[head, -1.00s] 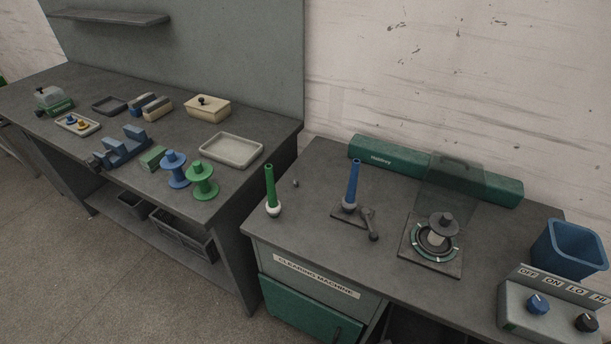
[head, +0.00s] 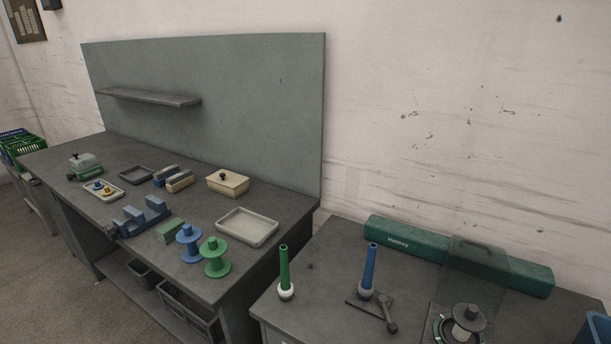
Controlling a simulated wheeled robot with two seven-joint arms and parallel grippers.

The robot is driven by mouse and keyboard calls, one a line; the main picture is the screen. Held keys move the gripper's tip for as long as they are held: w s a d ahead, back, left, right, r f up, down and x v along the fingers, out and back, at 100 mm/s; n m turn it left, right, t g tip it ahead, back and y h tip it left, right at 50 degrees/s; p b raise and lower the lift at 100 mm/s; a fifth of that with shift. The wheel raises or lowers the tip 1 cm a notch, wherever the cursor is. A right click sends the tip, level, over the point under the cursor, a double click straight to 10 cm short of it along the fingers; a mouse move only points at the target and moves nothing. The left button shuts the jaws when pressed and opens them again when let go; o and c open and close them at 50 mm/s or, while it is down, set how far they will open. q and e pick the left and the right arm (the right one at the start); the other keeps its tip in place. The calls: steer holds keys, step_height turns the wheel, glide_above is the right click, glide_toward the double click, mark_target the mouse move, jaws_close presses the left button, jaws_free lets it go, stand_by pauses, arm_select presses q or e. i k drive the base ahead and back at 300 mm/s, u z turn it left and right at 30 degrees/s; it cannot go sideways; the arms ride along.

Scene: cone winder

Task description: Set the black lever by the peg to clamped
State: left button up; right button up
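The black lever (head: 389,317) stands on a dark base plate on the right-hand table, just right of the blue peg (head: 371,267). Its arm ends in a round knob near the front right of the plate. I cannot tell from this view which setting the lever is in. Neither of my grippers shows in the head view.
A green peg (head: 284,267) stands left of the blue one. A winder spindle with a clear guard (head: 470,275) is to the right, before a long green housing (head: 405,237). The left bench holds green and blue spools (head: 215,262), a tray (head: 247,227) and a vise.

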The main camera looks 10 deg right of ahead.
mark_target(392, 327)
steer(key=u, duration=2)
steer(key=k, duration=0.75)
steer(key=z, duration=1.65)
